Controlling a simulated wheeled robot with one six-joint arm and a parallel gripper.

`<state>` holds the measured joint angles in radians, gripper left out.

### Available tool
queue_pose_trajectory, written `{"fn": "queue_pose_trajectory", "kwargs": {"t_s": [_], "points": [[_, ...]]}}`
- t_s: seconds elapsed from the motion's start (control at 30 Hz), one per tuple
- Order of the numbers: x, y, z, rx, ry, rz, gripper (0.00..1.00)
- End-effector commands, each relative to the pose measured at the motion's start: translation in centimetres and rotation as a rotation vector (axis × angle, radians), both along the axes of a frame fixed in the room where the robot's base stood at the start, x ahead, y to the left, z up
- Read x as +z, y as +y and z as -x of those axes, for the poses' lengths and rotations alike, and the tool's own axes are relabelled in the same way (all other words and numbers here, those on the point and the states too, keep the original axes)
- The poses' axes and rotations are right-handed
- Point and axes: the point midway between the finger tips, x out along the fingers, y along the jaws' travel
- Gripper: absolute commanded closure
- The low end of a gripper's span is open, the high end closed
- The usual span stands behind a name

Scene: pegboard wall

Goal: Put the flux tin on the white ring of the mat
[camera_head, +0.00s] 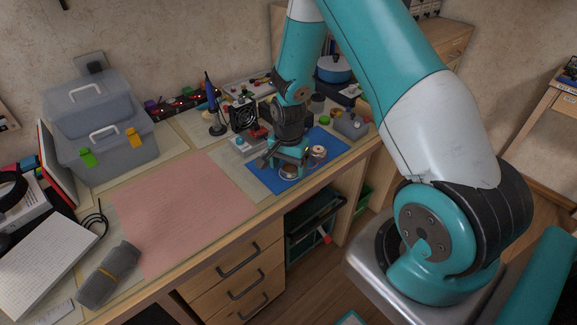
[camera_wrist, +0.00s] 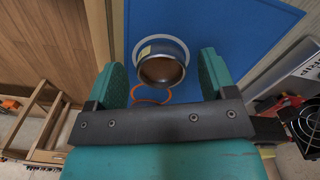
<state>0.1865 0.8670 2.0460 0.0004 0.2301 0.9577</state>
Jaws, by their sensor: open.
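The flux tin (camera_wrist: 163,71) is a small round metal tin with a brownish top and a yellowish label patch. In the wrist view it stands between my fingers, with a gap on each side. The white ring (camera_wrist: 160,39) shows as an arc around the tin's far side, on the blue mat (camera_wrist: 220,30). The tin hides the rest of the ring. An orange ring (camera_wrist: 151,100) lies just nearer. My gripper (camera_wrist: 164,75) is open around the tin. In the head view, my gripper (camera_head: 289,164) is low over the mat (camera_head: 262,172), with the tin (camera_head: 289,172) below it.
A small white-and-brown round item (camera_head: 318,152) is at the mat's right part. A grey box (camera_head: 351,125) stands beyond it. A black fan (camera_head: 243,115) and a soldering-iron stand (camera_head: 217,128) are behind left. The pink mat (camera_head: 180,210) is clear. The bench's front edge is close.

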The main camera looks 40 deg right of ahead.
Motion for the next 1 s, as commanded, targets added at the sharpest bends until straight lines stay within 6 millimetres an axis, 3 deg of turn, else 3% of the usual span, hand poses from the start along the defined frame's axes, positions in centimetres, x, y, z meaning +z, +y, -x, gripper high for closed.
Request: {"fn": "queue_pose_trajectory", "kwargs": {"t_s": [0.4,0.67,0.77,0.87,1.0], "points": [[8.6,0.0,-0.1,0.0,-0.006,0.002,0.23],[11.7,0.4,0.0,0.018,-0.006,-0.003,0.23],[14.0,2.7,0.6,0.139,-0.027,-0.03,0.23],[17.8,7.4,2.6,0.402,-0.071,-0.083,0.23],[23.2,14.7,8.5,0.897,-0.154,-0.165,0.23]]}}
